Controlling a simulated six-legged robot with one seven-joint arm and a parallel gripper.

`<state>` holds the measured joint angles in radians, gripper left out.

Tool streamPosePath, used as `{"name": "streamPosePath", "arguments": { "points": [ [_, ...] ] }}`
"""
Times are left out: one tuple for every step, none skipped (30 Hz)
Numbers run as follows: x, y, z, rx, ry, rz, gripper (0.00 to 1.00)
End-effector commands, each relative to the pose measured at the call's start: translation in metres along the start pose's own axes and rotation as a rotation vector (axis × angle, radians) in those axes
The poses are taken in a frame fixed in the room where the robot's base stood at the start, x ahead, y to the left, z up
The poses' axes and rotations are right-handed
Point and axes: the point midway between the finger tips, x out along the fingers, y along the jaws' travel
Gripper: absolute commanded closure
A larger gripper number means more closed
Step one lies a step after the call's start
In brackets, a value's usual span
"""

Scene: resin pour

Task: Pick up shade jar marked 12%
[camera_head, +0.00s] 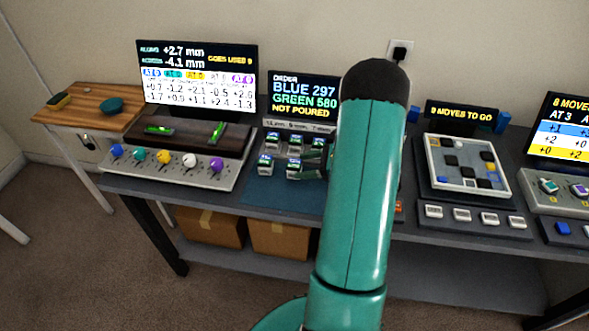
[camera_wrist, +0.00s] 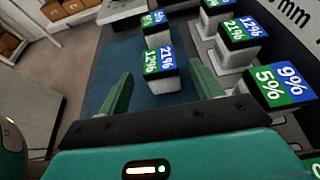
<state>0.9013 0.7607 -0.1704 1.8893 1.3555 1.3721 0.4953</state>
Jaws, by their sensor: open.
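In the wrist view a jar (camera_wrist: 161,64) has a dark lid with a green half reading 12% and a blue half reading 21%. It stands on the blue mat (camera_wrist: 118,68), ahead of and between my open, empty fingers (camera_wrist: 163,84); I cannot tell whether they flank it. Another jar (camera_wrist: 238,36), to the right, reads 21% on green and 12% on blue. A jar (camera_wrist: 280,85) nearer right reads 5% on green and 9% on blue. In the head view my gripper (camera_head: 313,159) is beside the jars, partly hidden by my arm.
Another jar (camera_wrist: 156,28) stands just beyond the middle one. More jars crowd the right edge of the wrist view. An order screen (camera_head: 303,95) stands behind the jars, and a knob panel (camera_head: 170,165) lies left. The mat's left part is clear.

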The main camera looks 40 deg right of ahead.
Motion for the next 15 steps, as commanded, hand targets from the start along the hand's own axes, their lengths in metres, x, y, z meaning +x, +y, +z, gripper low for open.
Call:
{"name": "streamPosePath", "arguments": {
  "points": [
    [0.01,0.0,0.001,-0.001,-0.002,0.005,0.35],
    [0.015,0.0,0.001,-0.001,-0.002,0.005,0.35],
    [0.021,0.0,0.001,-0.001,-0.002,0.006,0.35],
    [0.026,0.0,0.001,-0.001,-0.001,0.006,0.35],
    [0.03,-0.001,0.001,0.0,-0.001,0.004,0.35],
    [0.035,-0.001,0.001,0.0,-0.001,0.004,0.35],
    [0.037,-0.001,0.001,0.0,-0.001,0.004,0.35],
    [0.039,-0.001,0.001,0.0,-0.001,0.003,0.35],
    [0.04,-0.001,0.001,0.0,-0.001,0.003,0.35],
    [0.04,-0.001,0.001,0.0,-0.001,0.002,0.35],
    [0.04,-0.001,0.001,0.0,-0.001,0.002,0.35],
    [0.04,-0.001,0.001,0.0,-0.001,0.001,0.35],
    [0.04,-0.001,0.001,0.0,-0.001,0.002,0.35],
    [0.04,-0.001,0.001,0.0,-0.001,0.002,0.35],
    [0.04,-0.001,0.001,0.0,-0.001,0.002,0.38]
  ]
}}
